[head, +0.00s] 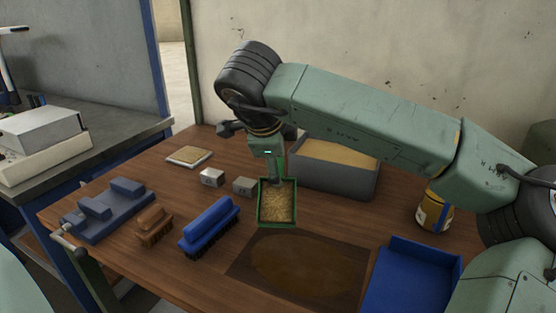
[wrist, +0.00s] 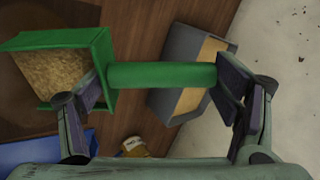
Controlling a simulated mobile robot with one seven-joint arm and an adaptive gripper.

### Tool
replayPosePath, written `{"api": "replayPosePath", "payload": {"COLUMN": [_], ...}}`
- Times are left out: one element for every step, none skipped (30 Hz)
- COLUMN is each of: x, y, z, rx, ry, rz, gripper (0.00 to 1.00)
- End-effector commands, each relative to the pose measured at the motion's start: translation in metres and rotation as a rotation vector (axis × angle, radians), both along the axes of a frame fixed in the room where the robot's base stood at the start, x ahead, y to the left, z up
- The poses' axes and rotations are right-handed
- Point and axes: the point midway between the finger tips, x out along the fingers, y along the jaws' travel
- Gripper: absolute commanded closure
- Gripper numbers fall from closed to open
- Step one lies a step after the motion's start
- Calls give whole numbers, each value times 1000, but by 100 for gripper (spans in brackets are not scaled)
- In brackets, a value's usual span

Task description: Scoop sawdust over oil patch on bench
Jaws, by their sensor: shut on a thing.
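My gripper (wrist: 163,90) is shut on the green handle of the scoop (wrist: 105,55). In the head view the scoop (head: 262,221) is held above the bench, its pan filled with sawdust (head: 277,203) and looking about level. The oil patch (head: 300,268) is a dark brown stain on the bench, just in front of the scoop. The grey sawdust bin (head: 325,184) stands behind and to the right of the scoop, with sawdust in it. The bin also shows in the wrist view (wrist: 172,55). My wrist hides part of the bin's left end.
A blue brush (head: 212,222), a brown brush (head: 154,224) and small metal blocks (head: 212,177) lie left of the scoop. A blue dustpan-like tray (head: 410,280) and a yellow jar (head: 434,212) are at right. A blue-grey vise-like fixture (head: 108,210) sits at the left edge.

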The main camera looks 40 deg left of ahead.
Motion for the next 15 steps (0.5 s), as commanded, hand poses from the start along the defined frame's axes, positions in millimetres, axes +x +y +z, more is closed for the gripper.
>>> {"api": "replayPosePath", "payload": {"x": [0, 0, -1, -1, -2, -2, -3, -3, -4, -5, -5, -6, -7, -8, -9], "y": [0, 0, -1, -1, -1, -2, -2, -3, -3, -4, -4, -5, -5, -6, -6], "z": [0, 0, 0, 0, 0, 0, 1, 1, 1, 1, 2, 3, 3, 4, 4], "rx": [3, 4, 7, 9, 11, 14, 18, 22, 27, 31, 35, 41, 44, 48, 53], "ry": [-4, -6, -10, -13, -17, -23, -28, -33, -40, -46, -51, -59, -64, -70, -77], "rz": [0, 0, 0, 1, 0, 0, 0, 0, 0, 0, 0, -1, -1, -1, -1], "gripper": [54, 54, 54, 54, 54, 54, 54, 54, 54, 54, 54, 54, 54, 54, 54]}}
